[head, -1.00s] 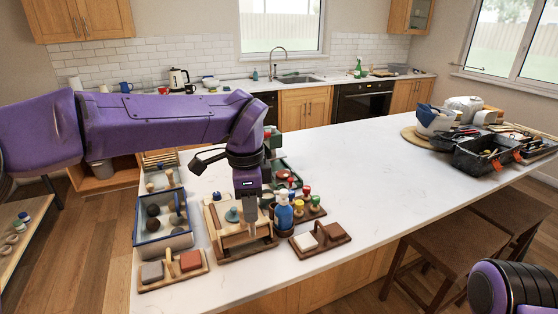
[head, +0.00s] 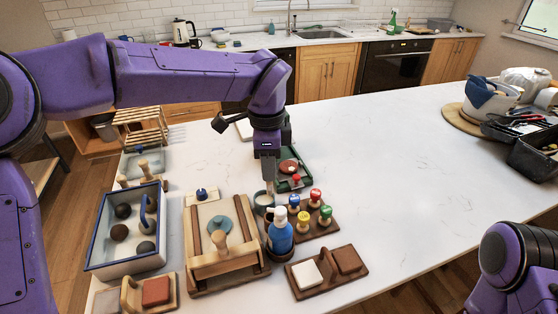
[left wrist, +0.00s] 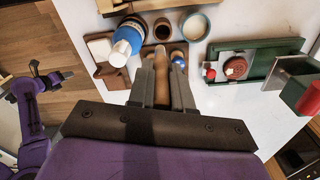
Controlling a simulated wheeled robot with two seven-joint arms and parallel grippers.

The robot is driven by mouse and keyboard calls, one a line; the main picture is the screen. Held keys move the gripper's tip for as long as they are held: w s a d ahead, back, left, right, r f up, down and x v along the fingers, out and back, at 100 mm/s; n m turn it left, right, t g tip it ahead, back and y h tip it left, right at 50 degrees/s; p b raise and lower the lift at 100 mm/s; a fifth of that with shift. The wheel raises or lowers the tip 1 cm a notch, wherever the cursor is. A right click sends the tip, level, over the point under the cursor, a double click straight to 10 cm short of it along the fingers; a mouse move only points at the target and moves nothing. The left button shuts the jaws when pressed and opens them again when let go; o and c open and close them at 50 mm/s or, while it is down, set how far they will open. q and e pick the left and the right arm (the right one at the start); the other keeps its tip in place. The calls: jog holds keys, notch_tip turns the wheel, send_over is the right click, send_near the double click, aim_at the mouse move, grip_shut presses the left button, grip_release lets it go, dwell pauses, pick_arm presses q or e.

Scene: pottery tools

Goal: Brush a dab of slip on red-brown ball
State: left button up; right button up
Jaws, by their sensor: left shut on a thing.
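The red-brown ball (head: 119,232) lies in a blue-rimmed tray (head: 96,268) with two darker balls, at the left of the head view. My left gripper (head: 269,182) points down by a small pale cup (head: 263,199), away from the ball tray. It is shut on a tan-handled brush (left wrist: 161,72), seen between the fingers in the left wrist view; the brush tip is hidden. A teal-rimmed cup with cream contents also shows in the left wrist view (left wrist: 195,25). My right arm shows at the left of that view, its gripper (left wrist: 42,82) small and unclear.
A blue bottle (head: 280,240) stands just in front of the cup. Several coloured stamps (head: 315,197) stand to the right. A wooden press frame (head: 196,275) lies between the ball tray and bottle. A green tray (head: 307,178) is behind. The counter's right side is largely clear.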

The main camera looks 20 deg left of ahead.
aim_at(272, 186)
pick_arm(q)
jog(key=f, duration=0.3)
jog(key=shift+w+b, duration=0.35)
jog(key=shift+w, duration=0.05)
jog(key=shift+s+d+f, duration=0.1)
jog(key=shift+s+f, duration=0.1)
jog(key=shift+f, duration=0.25)
jog(key=shift+f+b, duration=0.25)
jog(key=shift+b, duration=0.05)
notch_tip(272, 186, down, 2)
jog(key=shift+w+f+b, duration=0.15)
jog(key=shift+f+b, duration=0.1)
jog(key=shift+b, duration=0.5)
jog(key=shift+f+b, duration=1.55)
jog(key=shift+f, duration=1.15)
pick_arm(e)
notch_tip(272, 186, down, 6)
jog(key=shift+w, duration=0.4)
jog(key=shift+f, duration=0.1)
pick_arm(q)
jog(key=o, duration=0.9)
jog(key=shift+r, duration=0.1)
